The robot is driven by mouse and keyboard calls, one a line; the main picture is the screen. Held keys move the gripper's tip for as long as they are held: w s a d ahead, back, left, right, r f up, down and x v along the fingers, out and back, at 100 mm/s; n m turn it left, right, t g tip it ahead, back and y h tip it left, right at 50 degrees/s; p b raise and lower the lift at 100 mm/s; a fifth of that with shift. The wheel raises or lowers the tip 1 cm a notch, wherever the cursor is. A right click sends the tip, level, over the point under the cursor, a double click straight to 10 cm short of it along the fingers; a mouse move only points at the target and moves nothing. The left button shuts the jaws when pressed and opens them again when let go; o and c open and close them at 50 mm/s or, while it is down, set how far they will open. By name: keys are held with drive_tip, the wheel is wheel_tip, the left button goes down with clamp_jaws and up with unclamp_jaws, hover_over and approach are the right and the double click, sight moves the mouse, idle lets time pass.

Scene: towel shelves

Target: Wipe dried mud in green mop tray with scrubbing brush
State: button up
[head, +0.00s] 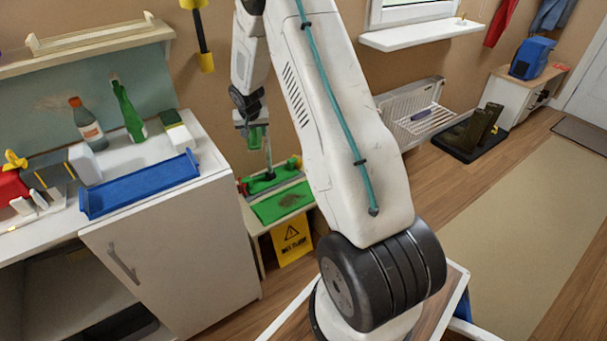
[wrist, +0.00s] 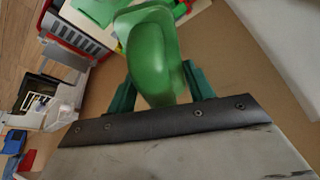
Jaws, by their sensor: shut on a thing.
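The green mop tray (head: 268,212) lies on a low stand beside the white cabinet in the head view. A brown patch of dried mud (head: 289,200) shows on its floor. My gripper (head: 254,122) is above the tray's back part, shut on a green object that I take for the scrubbing brush (head: 256,138). In the wrist view the brush's rounded green body (wrist: 152,50) sits between my teal fingers (wrist: 160,82). Its bristles are not visible. The brush appears apart from the mud; its exact height cannot be told.
A yellow warning sign (head: 293,241) is below the mop tray. A thin pole (head: 268,158) rises behind the tray. Open floor lies right.

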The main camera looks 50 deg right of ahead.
drive_tip(key=s+d+f+m, duration=0.3)
drive_tip(key=d+f, duration=0.7)
drive_tip(key=f, duration=0.3)
drive_tip(key=m+g+h, duration=0.1)
drive_tip(key=m, duration=0.1)
hover_over(304, 195)
wheel_tip(304, 195, down, 12)
drive_tip(key=shift+w+f, duration=0.1)
drive_tip(key=shift+f, duration=2.9)
drive_tip(key=shift+f, duration=0.6)
